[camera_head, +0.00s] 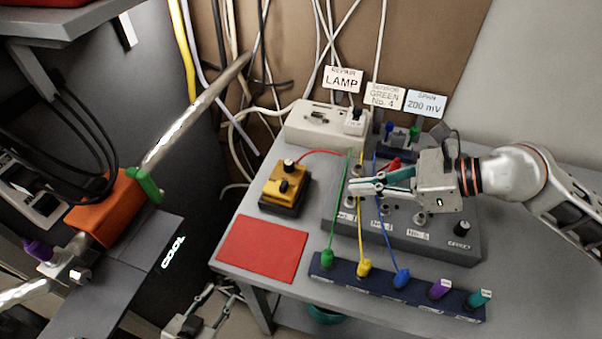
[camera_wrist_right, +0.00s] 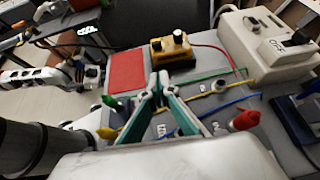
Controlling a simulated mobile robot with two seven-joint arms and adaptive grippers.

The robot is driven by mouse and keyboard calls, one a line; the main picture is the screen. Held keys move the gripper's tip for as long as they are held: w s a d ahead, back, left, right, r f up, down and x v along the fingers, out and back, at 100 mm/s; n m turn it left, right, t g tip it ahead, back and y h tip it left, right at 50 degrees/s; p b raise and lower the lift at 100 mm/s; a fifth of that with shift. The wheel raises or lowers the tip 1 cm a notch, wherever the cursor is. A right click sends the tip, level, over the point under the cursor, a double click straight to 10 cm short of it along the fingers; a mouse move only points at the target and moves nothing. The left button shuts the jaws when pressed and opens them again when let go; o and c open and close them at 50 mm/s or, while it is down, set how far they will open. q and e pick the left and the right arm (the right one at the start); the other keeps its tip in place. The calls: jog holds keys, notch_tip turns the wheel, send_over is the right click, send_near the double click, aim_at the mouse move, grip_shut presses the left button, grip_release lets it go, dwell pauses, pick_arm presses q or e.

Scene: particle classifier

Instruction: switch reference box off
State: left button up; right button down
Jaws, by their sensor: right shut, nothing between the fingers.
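The small yellow box (camera_head: 284,184) with black knobs on top and a red wire, which I take to be the reference box, sits on the table behind the red mat. It also shows in the right wrist view (camera_wrist_right: 171,48), beyond my fingertips. Whether its switch is on or off is too small to tell. My right gripper (camera_head: 354,186) is shut and empty, above the grey socket panel and to the right of the yellow box, apart from it. Its fingertips also show in the right wrist view (camera_wrist_right: 159,78). My left gripper (camera_head: 222,300) is low beside the table, its fingers apart.
The grey panel (camera_head: 446,244) carries sockets and a red plug; green, yellow and blue wires cross it. A dark blue strip (camera_head: 322,272) holds several coloured plugs in front. A white box (camera_head: 300,122) stands behind the yellow box. The red mat (camera_head: 262,250) is bare.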

jog(key=shift+s, duration=0.2)
jog(key=shift+w+a+f, duration=0.1)
jog(key=shift+w+a, duration=0.05)
jog(key=shift+a, duration=0.15)
send_near(287, 187)
jog(key=f, duration=0.2)
jog(key=a+f, duration=0.1)
jog(key=shift+w+f, duration=0.1)
jog(key=shift+w, duration=0.15)
jog(key=a, duration=0.1)
jog(key=w+a, duration=0.1)
jog(key=a, duration=0.1)
jog(key=shift+w+f+p, duration=0.1)
jog(key=shift+p, duration=0.25)
pick_arm(q)
jog(key=shift+s+d+r, duration=0.1)
jog(key=shift+s+r, duration=0.1)
pick_arm(e)
jog(key=shift+w+a+f, duration=0.1)
jog(key=shift+w+a, duration=0.1)
jog(key=shift+a, duration=0.35)
jog(key=shift+a, duration=0.1)
